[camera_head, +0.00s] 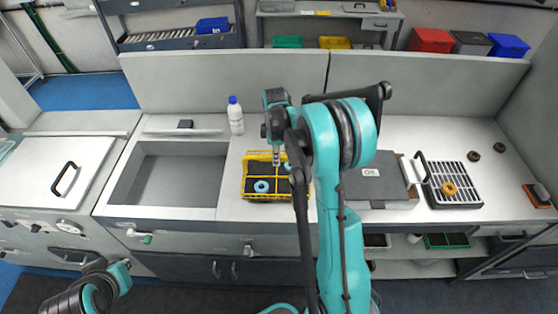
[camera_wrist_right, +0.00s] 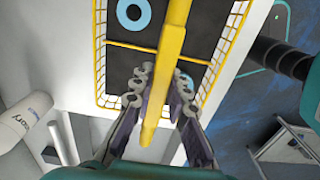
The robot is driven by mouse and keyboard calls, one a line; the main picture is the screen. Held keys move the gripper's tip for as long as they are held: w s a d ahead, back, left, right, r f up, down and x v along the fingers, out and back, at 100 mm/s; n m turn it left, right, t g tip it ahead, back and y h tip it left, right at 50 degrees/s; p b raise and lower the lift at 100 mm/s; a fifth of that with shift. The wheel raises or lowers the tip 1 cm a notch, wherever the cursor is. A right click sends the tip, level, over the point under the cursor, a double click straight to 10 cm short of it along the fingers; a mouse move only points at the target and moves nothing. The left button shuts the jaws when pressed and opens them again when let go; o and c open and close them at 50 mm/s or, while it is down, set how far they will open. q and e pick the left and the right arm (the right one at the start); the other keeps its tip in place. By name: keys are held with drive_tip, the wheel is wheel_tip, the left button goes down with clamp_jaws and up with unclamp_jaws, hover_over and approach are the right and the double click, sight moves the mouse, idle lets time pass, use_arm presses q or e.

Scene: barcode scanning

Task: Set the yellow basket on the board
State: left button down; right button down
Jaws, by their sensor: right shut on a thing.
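The yellow wire basket (camera_head: 262,197) is at the counter's front, right of the sink, with a dark floor and blue rings inside. My right gripper (camera_head: 276,160) points down at it from above. In the right wrist view my right gripper (camera_wrist_right: 157,98) is shut on the basket's yellow handle bar (camera_wrist_right: 172,42). A blue ring (camera_wrist_right: 133,12) lies in the basket beside the handle. I cannot tell whether the basket touches the counter. Part of its right side is hidden by my right arm. I cannot tell which surface is the board.
A sink (camera_head: 175,175) is left of the basket, with a white bottle (camera_head: 235,115) behind. Right of my arm are a grey OIL box (camera_head: 375,184) and a black rack (camera_head: 470,178) holding an orange ring (camera_head: 449,188). Dark rings (camera_head: 473,156) lie at the back right.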

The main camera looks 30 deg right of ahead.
drive_tip(key=shift+f, duration=0.45)
drive_tip(key=shift+f, duration=0.1)
drive_tip(key=c, duration=1.5)
unclamp_jaws()
